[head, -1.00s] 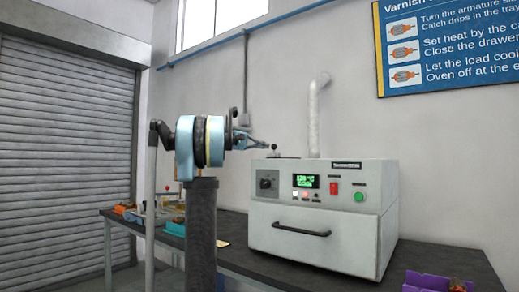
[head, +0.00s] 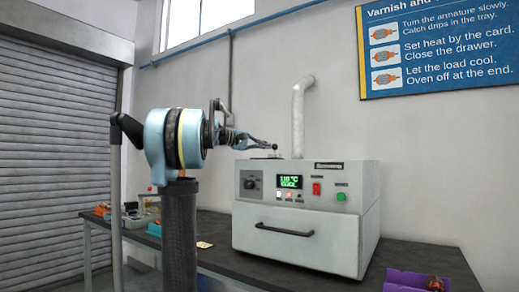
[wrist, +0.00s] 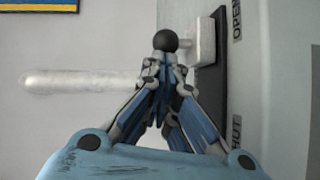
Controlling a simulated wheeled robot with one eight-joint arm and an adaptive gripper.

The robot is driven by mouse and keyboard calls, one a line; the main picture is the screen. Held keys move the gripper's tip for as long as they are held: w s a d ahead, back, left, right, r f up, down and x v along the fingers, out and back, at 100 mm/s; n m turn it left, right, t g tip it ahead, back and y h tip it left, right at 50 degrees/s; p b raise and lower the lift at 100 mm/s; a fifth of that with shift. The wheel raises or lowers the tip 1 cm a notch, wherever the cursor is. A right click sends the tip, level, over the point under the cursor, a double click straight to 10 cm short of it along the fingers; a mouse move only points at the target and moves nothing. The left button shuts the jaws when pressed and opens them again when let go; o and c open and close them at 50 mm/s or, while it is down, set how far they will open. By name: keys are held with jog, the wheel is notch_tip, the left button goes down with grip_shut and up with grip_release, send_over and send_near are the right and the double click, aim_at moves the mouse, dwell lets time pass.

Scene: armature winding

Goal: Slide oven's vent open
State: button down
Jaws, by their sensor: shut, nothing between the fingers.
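The oven (head: 300,246) is a pale box on the bench with a drawer, and its vent is on top. The vent's round black knob (head: 275,147) shows at the top's left part; in the wrist view the knob (wrist: 165,40) joins a pale slider block (wrist: 203,40) on a dark track (wrist: 214,105). The block sits towards the track end beside the word OPEN; the lettering at the other end is partly hidden. My gripper (head: 270,146) is shut and empty, with its fingertips (wrist: 163,72) right beside the knob; I cannot tell whether they touch.
A white exhaust pipe (head: 298,120) rises behind the oven, just right of the knob. A purple tray (head: 405,281) is at the bench's right, and several small items lie at its left end. A wall sign (head: 440,45) hangs above.

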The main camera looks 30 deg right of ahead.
jog(key=shift+w+a+r, duration=0.15)
jog(key=shift+w+a, duration=0.2)
jog(key=shift+w, duration=0.2)
jog(key=w, duration=0.1)
jog(key=w+a, duration=0.1)
jog(key=shift+w+a+r, duration=0.2)
jog(key=shift+w+a, duration=0.1)
jog(key=v, duration=1)
jog(key=shift+s, duration=0.15)
jog(key=shift+f, duration=0.15)
jog(key=s+a+f+n+t+y, duration=0.1)
jog(key=s+a+f+y, duration=0.4)
jog(key=f, duration=1.5)
jog(key=s+a+f+n+t+y, duration=0.1)
jog(key=s+a+f+y, duration=0.4)
jog(key=s+a+f, duration=0.8)
jog(key=s+a+f+n+t+y, duration=0.2)
jog(key=s+a+f+y, duration=0.4)
jog(key=a+f, duration=1.3)
jog(key=s+f+t, duration=0.1)
jog(key=s+f, duration=0.2)
jog(key=f, duration=0.5)
